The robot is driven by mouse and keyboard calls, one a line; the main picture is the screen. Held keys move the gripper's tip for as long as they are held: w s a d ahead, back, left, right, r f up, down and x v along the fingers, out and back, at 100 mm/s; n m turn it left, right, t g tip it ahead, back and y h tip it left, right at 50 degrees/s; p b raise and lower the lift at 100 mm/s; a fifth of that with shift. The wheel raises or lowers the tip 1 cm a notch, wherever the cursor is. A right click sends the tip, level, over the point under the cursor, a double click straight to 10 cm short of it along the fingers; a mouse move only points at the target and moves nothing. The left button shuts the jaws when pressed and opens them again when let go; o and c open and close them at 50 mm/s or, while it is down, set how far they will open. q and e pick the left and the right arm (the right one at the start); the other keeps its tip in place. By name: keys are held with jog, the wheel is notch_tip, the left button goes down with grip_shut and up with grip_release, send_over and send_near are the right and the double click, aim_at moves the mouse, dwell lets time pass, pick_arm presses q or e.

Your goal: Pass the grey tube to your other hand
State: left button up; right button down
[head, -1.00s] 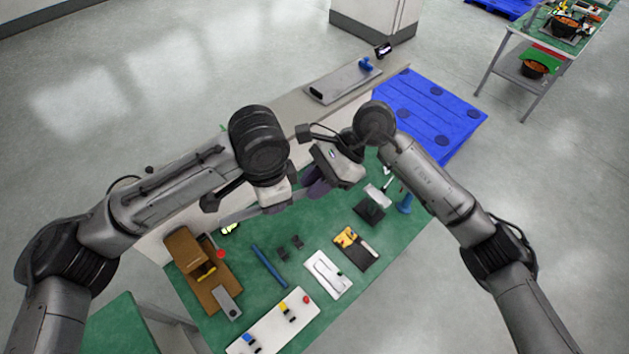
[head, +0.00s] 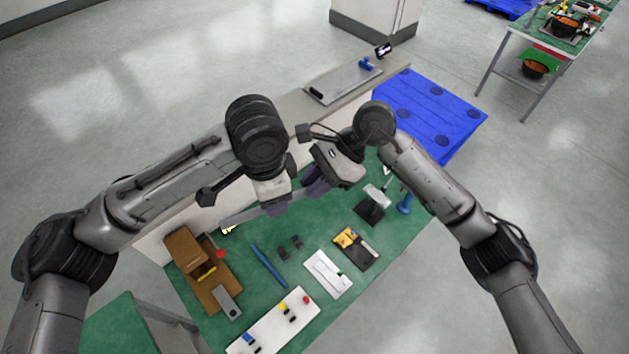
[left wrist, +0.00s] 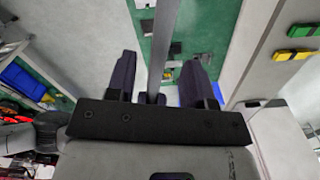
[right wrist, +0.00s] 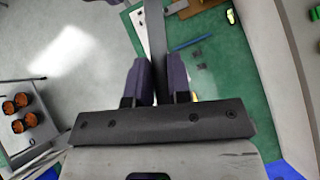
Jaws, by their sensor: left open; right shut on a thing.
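The grey tube (head: 241,214) is a long, slim bar held above the green bench, its free end reaching left in the head view. My right gripper (head: 314,188) is shut on it; in the right wrist view the tube (right wrist: 155,38) runs out from between the closed fingers. My left gripper (head: 277,204) is beside the right one, with its fingers at the tube. In the left wrist view the tube (left wrist: 163,45) passes between the two fingers, which stand apart with gaps on both sides. The grippers hide part of the tube in the head view.
Below is the green bench (head: 218,327) with a brown wooden holder (head: 187,255), a blue bar (head: 268,266), a white board with coloured parts (head: 268,330) and a yellow-black item (head: 350,240). A grey ledge with a flat tray (head: 343,82) runs behind. A blue pallet (head: 440,110) is beyond.

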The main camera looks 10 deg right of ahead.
pick_arm(q)
notch_tip(320, 180, up, 10)
jog(key=w+a+f+n+t+h, duration=0.3)
jog(key=w+a+f+t+h, duration=0.35)
jog(key=f, duration=0.55)
jog(key=s+a+f+n+t+y, duration=0.1)
jog(key=s+a+f+n+y, duration=0.1)
jog(key=a+f, duration=0.55)
jog(key=s+f+n+y, duration=0.2)
jog(key=s+f+n, duration=0.1)
jog(key=s+f, duration=0.9)
jog(key=s+a+f+n+g+y, duration=0.1)
jog(key=s+a+f+n+g, duration=0.1)
jog(key=s, duration=0.8)
jog(key=s+a+f+n+g+y, duration=0.1)
jog(key=s+a+f+n+g, duration=0.1)
jog(key=s, duration=0.8)
jog(key=shift+s+a+f+n, duration=0.15)
jog(key=shift+a+f+n, duration=0.2)
jog(key=shift+f+n, duration=0.1)
